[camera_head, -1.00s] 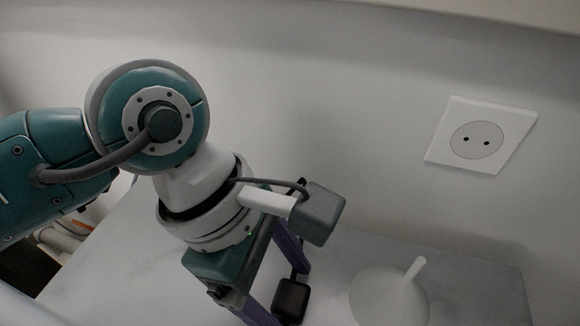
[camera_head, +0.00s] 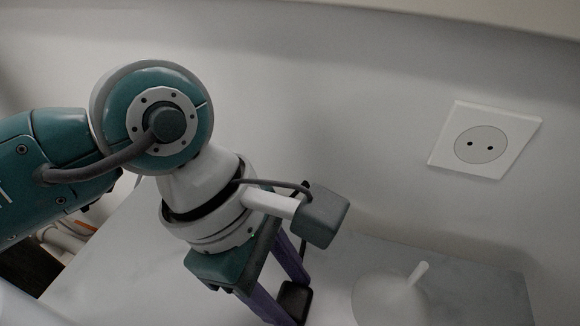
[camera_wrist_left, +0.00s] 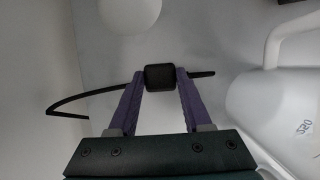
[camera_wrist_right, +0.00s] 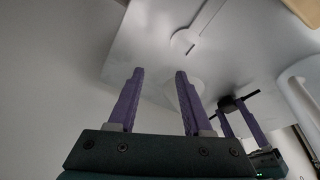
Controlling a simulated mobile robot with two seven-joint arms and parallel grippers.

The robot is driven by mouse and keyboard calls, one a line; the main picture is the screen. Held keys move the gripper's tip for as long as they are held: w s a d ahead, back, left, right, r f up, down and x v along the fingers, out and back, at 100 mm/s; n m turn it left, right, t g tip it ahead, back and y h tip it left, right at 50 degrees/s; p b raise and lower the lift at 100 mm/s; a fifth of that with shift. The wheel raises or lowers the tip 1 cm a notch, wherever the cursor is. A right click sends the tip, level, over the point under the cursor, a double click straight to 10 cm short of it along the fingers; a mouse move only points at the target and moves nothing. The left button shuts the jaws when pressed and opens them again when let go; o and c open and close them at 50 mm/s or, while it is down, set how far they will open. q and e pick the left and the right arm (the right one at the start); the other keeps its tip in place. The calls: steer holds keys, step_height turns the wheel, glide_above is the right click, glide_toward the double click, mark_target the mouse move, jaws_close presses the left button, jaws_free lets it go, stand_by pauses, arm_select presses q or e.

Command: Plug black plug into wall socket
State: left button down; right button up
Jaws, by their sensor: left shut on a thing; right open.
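The black plug (camera_head: 294,299) is a small dark block with a cable. In the left wrist view the plug (camera_wrist_left: 160,77) sits between the fingertips of my left gripper (camera_wrist_left: 160,80), which is shut on it. Its black cable (camera_wrist_left: 72,104) runs out to the left and curls. My left gripper (camera_head: 290,295) holds the plug above the pale table, left of and below the wall socket. The white wall socket (camera_head: 481,145) has a round face with two holes and is empty. My right gripper (camera_wrist_right: 160,75) is open and empty. The plug (camera_wrist_right: 230,104) also shows there, at right.
A pale marble table (camera_head: 480,275) stands against the wall below the socket. A round white object with a short upright handle (camera_head: 385,297) stands on it, right of my left gripper. The wall around the socket is clear.

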mark_target(287, 298)
arm_select(q)
step_height(287, 298, up, 20)
steer(key=p, duration=0.5)
